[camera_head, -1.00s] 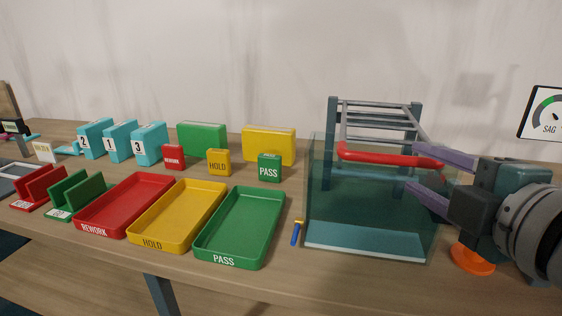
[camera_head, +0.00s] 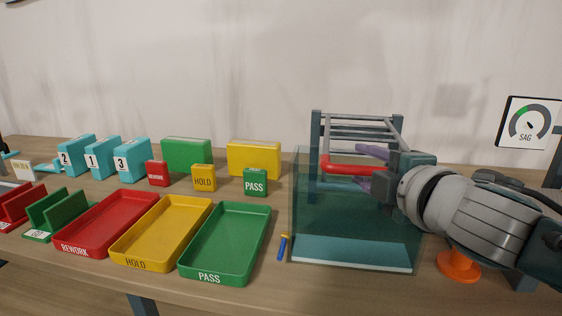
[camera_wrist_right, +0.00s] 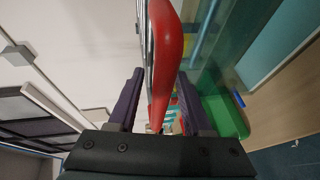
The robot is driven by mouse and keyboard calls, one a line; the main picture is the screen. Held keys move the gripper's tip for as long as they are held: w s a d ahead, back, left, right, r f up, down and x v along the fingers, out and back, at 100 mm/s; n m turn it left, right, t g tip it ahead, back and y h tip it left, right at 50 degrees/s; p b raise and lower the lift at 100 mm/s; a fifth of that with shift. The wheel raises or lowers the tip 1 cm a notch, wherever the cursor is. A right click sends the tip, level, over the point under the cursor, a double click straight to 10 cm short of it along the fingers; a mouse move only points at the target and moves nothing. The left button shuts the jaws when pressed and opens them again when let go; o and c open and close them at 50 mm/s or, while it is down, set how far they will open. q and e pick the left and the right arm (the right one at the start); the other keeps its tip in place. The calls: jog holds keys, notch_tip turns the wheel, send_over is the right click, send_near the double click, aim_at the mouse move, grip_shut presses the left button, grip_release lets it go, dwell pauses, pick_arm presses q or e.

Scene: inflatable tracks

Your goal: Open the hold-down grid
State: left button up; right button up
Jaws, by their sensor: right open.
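The hold-down grid (camera_head: 362,127) is a grey barred frame at the back of a clear teal-tinted tank (camera_head: 335,225). It appears raised at a slant above the tank, held between dark posts. A red bar (camera_head: 342,169) runs along its near edge; it also shows large in the right wrist view (camera_wrist_right: 166,50). My right gripper (camera_head: 366,168) is open at the red bar. In the right wrist view, its two purple fingers (camera_wrist_right: 158,100) stand on either side of the bar, with gaps visible. The dark gripper body hides the bar's right end in the head view. My left gripper is out of view.
Red, yellow and green trays (camera_head: 226,243) lie left of the tank. A small blue-and-yellow item (camera_head: 283,246) lies between the green tray and tank. An orange round-based object (camera_head: 458,265) stands beneath my right arm. A SAG gauge panel (camera_head: 529,123) is at the right.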

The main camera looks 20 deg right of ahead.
grip_shut()
dwell(1.4)
